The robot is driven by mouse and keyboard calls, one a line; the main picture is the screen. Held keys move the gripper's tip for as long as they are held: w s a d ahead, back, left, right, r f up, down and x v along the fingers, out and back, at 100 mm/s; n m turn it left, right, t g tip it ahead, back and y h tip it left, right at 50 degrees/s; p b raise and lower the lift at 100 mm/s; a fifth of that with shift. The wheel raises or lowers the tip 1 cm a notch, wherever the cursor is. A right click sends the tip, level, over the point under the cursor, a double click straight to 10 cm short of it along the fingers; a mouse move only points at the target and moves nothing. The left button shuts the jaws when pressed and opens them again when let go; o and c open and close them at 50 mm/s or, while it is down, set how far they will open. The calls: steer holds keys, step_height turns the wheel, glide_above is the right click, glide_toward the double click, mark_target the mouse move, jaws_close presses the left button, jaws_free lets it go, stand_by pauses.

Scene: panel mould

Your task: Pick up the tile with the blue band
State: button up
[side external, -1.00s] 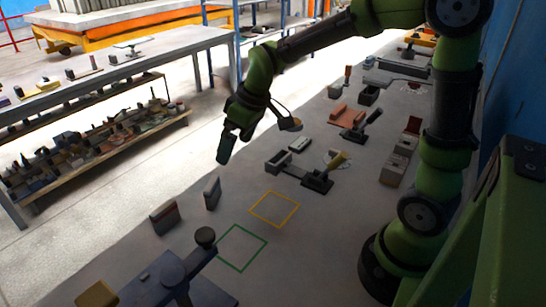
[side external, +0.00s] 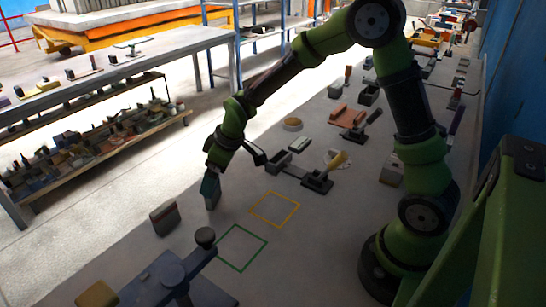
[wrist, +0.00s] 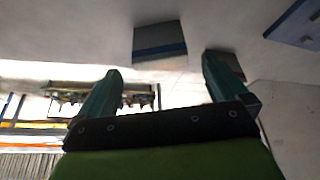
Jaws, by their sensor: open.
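The grey tile with the blue band (wrist: 160,42) shows in the wrist view, ahead of and between the two fingertips, its band along the lower edge in the picture. My gripper (wrist: 162,66) is open, with nothing between its fingers. In the side external view my gripper (side external: 211,186) is directly above the upright tile (side external: 212,204) on the table and hides its upper part; I cannot tell there whether they touch. A second tile with a brownish band (side external: 164,219) stands to the left, and is partly hidden behind the right finger in the wrist view (wrist: 230,64).
A yellow square outline (side external: 274,209) and a green one (side external: 241,248) mark bare table right of the tiles. A blue fixture with a dark knob (side external: 205,237) stands in front.

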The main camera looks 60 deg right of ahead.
mark_target(213, 193)
steer(key=x, duration=0.4)
steer(key=shift+f, duration=0.35)
steer(key=c, duration=1.1)
steer(key=shift+r, duration=0.2)
